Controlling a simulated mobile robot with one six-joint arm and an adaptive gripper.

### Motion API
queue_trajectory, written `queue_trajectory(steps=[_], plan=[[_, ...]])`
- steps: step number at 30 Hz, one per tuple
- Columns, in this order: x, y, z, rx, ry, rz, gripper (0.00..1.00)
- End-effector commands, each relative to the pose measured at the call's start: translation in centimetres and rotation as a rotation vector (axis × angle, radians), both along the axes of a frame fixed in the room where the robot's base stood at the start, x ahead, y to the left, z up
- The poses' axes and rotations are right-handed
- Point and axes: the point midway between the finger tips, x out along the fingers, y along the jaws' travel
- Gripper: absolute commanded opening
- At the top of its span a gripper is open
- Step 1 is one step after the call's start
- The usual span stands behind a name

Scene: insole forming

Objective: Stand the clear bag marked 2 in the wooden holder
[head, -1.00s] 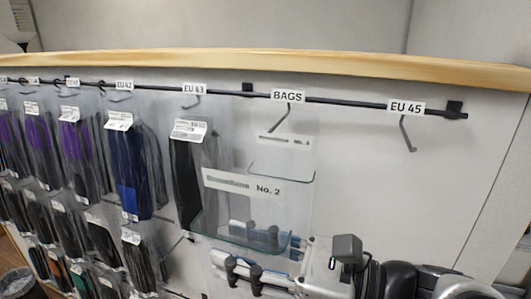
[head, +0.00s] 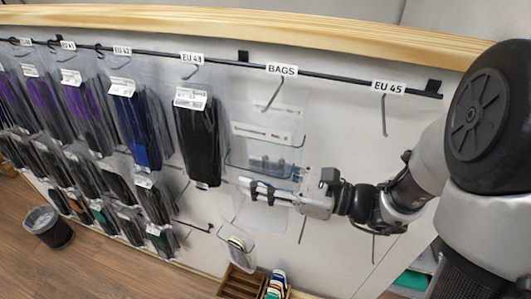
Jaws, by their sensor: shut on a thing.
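A clear bag (head: 240,150) with a white label strip (head: 262,132) is upright in front of the wall below the BAGS sign. Its label is too small to read now; it read No. 2 a second ago. My gripper (head: 252,189) reaches in from the right and is shut at the bag's lower edge, with the bag rising above the fingers. The exact grip is hard to see through the clear plastic. The wooden holder (head: 236,284) is low at the bottom edge of the picture, below my gripper and partly cut off.
A second clear pouch (head: 238,243) with a pale shape shows just above the holder. Coloured upright pieces (head: 275,284) are beside it. Packed insoles hang at left on the rail (head: 220,61). A dark bin (head: 48,228) stands on the floor. The EU 45 hook (head: 384,115) is empty.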

Motion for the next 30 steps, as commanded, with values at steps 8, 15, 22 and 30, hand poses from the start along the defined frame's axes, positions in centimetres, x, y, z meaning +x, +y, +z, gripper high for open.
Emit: queue_trajectory(steps=[8, 15, 22, 30], plan=[[3.8, -1.4, 0.0, 0.000, -0.001, -0.001, 0.12], [4.0, -1.4, -1.1, 0.000, 0.000, 0.000, 0.12], [3.9, -1.4, -1.3, 0.000, 0.000, 0.000, 0.12], [3.9, -1.4, -1.7, 0.000, 0.000, 0.000, 0.42]])
